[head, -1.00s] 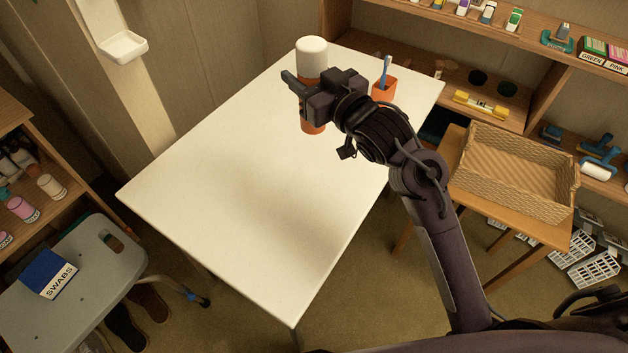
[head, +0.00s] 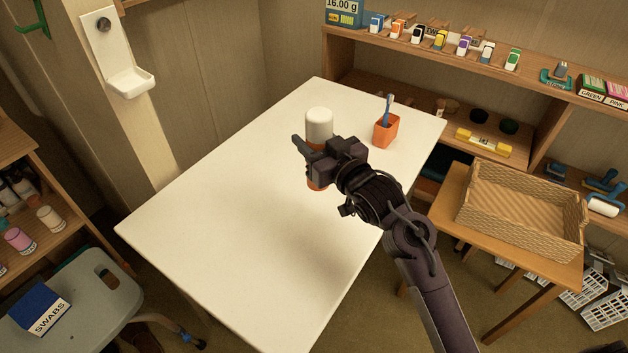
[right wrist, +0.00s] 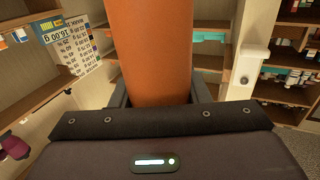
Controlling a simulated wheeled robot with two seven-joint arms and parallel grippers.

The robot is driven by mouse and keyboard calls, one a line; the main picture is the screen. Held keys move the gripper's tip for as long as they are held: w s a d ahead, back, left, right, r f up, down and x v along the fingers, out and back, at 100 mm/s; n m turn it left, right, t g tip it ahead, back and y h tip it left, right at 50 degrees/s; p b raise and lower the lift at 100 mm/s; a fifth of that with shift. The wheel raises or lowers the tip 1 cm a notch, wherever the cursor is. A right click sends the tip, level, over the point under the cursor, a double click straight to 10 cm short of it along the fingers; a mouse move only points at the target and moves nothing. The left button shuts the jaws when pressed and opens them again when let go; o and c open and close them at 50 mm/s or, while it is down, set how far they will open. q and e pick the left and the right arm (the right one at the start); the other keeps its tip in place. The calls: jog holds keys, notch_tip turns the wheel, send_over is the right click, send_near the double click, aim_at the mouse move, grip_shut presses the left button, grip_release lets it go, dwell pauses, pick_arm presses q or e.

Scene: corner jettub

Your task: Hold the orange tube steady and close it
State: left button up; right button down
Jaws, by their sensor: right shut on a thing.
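The orange tube (head: 315,184) is upright above or on the white table in the head view; I cannot tell if its base touches. A white cap (head: 319,124) is at its top end; how tightly it sits cannot be seen. My right gripper (head: 311,160) is shut around the tube's middle, below the cap, and hides part of the body. In the right wrist view the orange tube (right wrist: 150,50) stands between the fingers; its cap is out of that view. My left gripper is in no view.
The white table (head: 230,220) is mostly clear. An orange cup (head: 386,132) with a blue toothbrush stands behind and right of the tube. A wicker basket (head: 520,208) sits on a wooden stand at right. A shelf (head: 450,75) runs along the back.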

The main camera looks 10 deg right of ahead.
notch_tip(320, 180, down, 6)
jog(key=shift+r, duration=0.25)
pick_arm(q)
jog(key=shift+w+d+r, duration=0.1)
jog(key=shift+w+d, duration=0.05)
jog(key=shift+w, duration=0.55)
pick_arm(e)
jog(key=shift+f, duration=0.3)
notch_tip(320, 180, down, 4)
jog(key=shift+r+b, duration=0.2)
jog(key=shift+b, duration=0.1)
jog(key=shift+f, duration=0.3)
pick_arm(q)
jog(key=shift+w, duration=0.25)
pick_arm(e)
jog(key=shift+f, duration=0.1)
